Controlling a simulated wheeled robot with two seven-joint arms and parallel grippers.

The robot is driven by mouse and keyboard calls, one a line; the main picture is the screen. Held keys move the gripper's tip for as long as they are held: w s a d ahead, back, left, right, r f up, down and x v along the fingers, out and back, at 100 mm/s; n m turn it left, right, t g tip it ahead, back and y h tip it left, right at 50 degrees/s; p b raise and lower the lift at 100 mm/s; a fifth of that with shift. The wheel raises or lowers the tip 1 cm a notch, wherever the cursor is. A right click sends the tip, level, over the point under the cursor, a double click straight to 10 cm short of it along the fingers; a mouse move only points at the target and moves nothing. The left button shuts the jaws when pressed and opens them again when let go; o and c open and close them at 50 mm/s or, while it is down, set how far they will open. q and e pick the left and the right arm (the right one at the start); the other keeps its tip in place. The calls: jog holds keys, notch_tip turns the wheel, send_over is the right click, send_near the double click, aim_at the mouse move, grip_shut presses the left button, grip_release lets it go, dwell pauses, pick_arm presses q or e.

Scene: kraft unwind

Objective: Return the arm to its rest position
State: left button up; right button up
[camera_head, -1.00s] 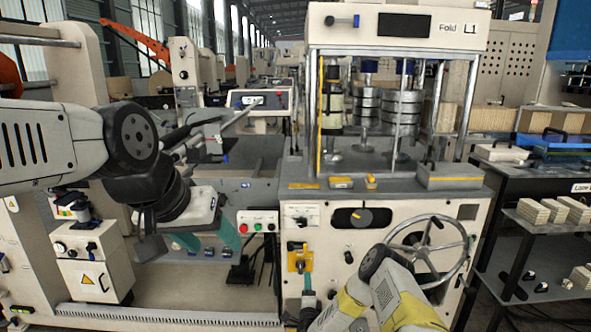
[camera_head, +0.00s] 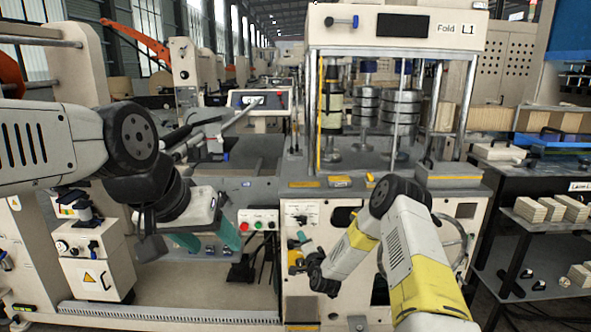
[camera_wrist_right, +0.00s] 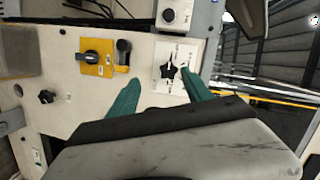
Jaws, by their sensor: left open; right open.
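My right arm (camera_head: 400,250), grey with yellow bands, reaches up across the front of the Fold L1 machine (camera_head: 470,212). Its gripper (camera_head: 304,243) shows small and partly hidden by the wrist. In the right wrist view the teal fingers of my right gripper (camera_wrist_right: 161,92) are apart with nothing between them. Beyond them are a yellow switch plate (camera_wrist_right: 97,58) and a white plate with a black star knob (camera_wrist_right: 173,68). My left gripper (camera_head: 208,241) hangs at the left with its teal fingers apart and empty, in front of the left machine.
The handwheel (camera_head: 453,235) is largely hidden behind my right arm. A grey box (camera_head: 450,176) and small yellow blocks (camera_head: 340,182) lie on the machine's ledge. A dark shelf rack (camera_head: 545,232) with stacked pale blocks (camera_head: 535,209) stands at the right.

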notch_tip(320, 180, up, 16)
jog(key=s+d+n+g, duration=0.2)
jog(key=n+g, duration=0.1)
jog(key=n, duration=0.2)
jog(key=s+d+r+n+g, duration=0.2)
jog(key=s+d+r+n, duration=0.1)
jog(key=s+r, duration=0.8)
jog(key=s+d+r+n+g, duration=0.1)
jog(key=s+d+r, duration=0.1)
jog(key=s, duration=0.9)
jog(key=s+d+r+n+g+h, duration=0.1)
jog(key=s+d+r+g, duration=0.1)
jog(key=s, duration=0.9)
jog(key=s+d+r+n+g, duration=0.1)
jog(key=s+d+r+n, duration=0.1)
jog(key=s, duration=0.9)
jog(key=shift+s+r, duration=0.3)
jog(key=shift+r, duration=0.55)
